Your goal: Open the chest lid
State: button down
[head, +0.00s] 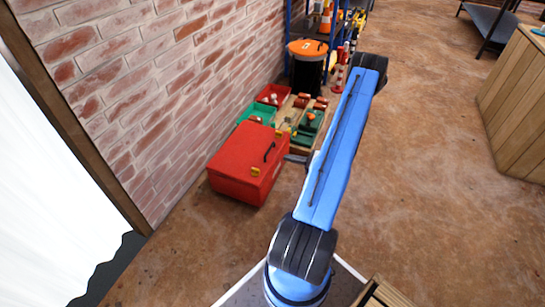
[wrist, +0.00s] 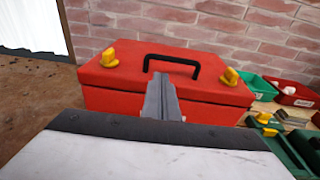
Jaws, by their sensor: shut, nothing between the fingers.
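The chest is a red toolbox (head: 235,160) on the floor against the brick wall, with its lid down. In the wrist view the red chest (wrist: 110,99) fills the upper middle. It has a black handle (wrist: 172,61) and two yellow latches, one at the left (wrist: 109,58) and one at the right (wrist: 229,76). My gripper (wrist: 160,78) is shut and empty, pointing at the chest's front. Its tips overlap the area just below the handle in the picture; I cannot tell whether they touch it. In the head view my arm hides most of the gripper.
Green (head: 258,113) and red (head: 273,94) bins and a pallet of parts sit behind the chest. A black drum with an orange lid (head: 307,47) and a blue shelf stand farther back. A wooden crate (head: 515,105) is at the right. The brown floor between is clear.

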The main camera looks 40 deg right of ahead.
aim_at(272, 158)
jog(key=x, duration=0.9)
jog(key=shift+w+d+f, duration=0.15)
jog(key=shift+w+f, duration=0.15)
jog(key=shift+f, duration=0.1)
